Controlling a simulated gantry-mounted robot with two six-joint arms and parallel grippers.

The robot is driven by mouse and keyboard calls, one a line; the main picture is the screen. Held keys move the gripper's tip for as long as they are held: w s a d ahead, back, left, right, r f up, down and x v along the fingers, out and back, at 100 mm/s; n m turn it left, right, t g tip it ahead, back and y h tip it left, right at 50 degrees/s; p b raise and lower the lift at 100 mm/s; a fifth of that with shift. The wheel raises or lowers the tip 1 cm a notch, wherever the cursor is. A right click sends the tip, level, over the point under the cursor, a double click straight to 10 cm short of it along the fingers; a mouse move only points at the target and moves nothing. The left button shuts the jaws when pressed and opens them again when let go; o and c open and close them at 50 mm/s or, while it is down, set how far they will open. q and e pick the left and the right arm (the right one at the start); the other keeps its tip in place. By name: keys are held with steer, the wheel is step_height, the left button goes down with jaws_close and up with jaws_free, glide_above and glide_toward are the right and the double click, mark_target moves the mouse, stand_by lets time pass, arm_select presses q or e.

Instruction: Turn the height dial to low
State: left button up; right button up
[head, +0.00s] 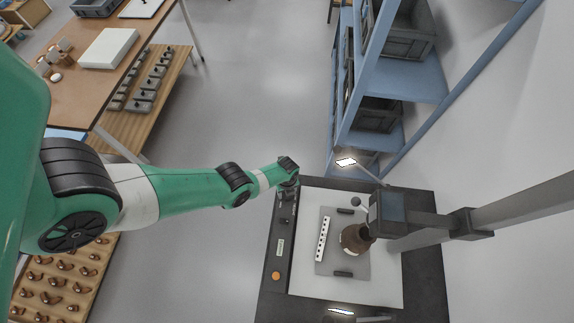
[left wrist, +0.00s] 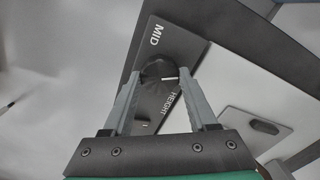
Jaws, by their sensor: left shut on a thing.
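The height dial (left wrist: 157,74) is a round black knob on a dark panel (left wrist: 176,48) in the left wrist view. A white line on the knob points to the right of that picture. The word MID stands above the knob and HEIGHT below it; no LOW label can be made out. My left gripper (left wrist: 158,78) is shut on the dial, one finger on each side. In the head view my left gripper (head: 289,184) reaches the top left corner of the black stand base, and it hides the dial there. My right gripper is not in view.
The black stand base (head: 425,235) carries a white board (head: 385,289), a grey plate with a brown sherd (head: 355,238) and a scale bar (head: 322,239). A camera on a post (head: 386,212) overhangs it. An orange button (head: 276,276) sits front left. Blue shelving (head: 400,82) stands behind.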

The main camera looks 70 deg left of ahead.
arm_select(q)
steer(key=m, duration=0.5)
steer(key=shift+m, duration=0.3)
stand_by(0.4)
steer(key=o, duration=1.4)
steer(key=shift+r, duration=0.1)
step_height(320, 180, up, 11)
steer(key=p, duration=1.1)
steer(key=shift+r+p, duration=0.15)
steer(key=shift+p, duration=0.15)
